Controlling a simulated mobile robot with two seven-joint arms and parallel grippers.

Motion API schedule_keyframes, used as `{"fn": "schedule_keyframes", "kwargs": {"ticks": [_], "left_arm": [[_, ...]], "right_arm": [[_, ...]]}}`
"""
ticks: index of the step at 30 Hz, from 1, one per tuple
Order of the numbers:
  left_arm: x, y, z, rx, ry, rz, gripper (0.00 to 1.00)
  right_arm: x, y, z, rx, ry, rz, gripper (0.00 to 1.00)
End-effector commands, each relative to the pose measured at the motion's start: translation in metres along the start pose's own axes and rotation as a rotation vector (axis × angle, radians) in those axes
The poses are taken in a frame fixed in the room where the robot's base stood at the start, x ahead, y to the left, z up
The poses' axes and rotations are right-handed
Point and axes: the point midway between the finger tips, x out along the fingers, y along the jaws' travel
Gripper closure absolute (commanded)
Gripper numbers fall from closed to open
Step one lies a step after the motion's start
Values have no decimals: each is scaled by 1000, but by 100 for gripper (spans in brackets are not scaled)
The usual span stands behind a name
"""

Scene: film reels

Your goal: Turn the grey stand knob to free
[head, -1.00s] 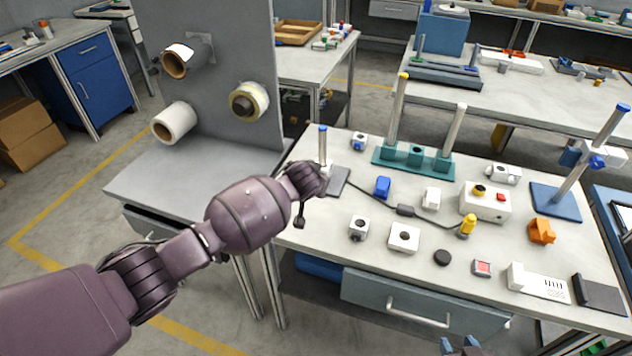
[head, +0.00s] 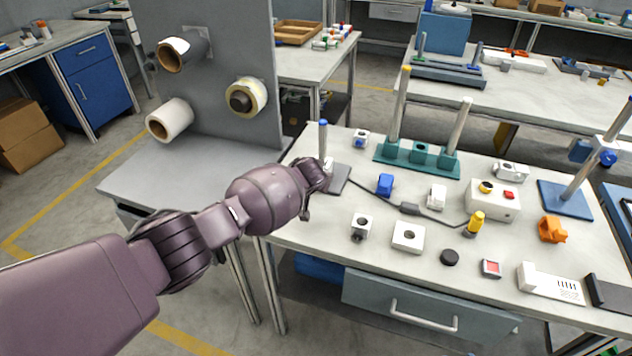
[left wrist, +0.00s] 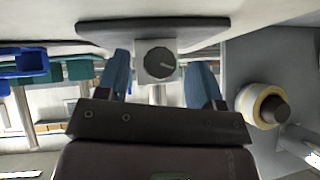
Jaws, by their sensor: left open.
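The grey stand has a dark base plate (head: 338,178) and an upright post with a blue top (head: 323,139), at the left end of the bench in the head view. Its grey round knob (left wrist: 161,64) shows face-on in the left wrist view, with a light pointer mark, on a pale block (left wrist: 155,47). My left gripper (left wrist: 161,84) is open, with one blue finger on each side of the knob and visible gaps between. I cannot tell how deep the fingertips reach past the knob. In the head view my wrist hides the gripper and knob. My right gripper is not in view.
A grey panel with rolls (head: 170,119) stands left. Small white blocks (head: 408,236) sit near the front edge.

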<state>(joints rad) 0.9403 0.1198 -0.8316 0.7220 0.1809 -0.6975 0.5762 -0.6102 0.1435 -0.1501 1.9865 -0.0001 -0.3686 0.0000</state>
Motion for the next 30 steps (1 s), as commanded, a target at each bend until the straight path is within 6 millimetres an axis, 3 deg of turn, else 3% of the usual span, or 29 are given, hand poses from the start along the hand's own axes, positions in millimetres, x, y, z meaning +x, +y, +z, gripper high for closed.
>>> {"fn": "schedule_keyframes", "kwargs": {"ticks": [5,15,25,30], "left_arm": [[10,1,1,1,0,0,39],[10,0,0,0,1,0,39],[10,0,0,0,1,0,88],[11,0,1,-19,-2,18,88]], "right_arm": [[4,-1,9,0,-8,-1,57],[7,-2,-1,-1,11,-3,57],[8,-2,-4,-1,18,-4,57],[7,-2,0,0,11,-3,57]]}}
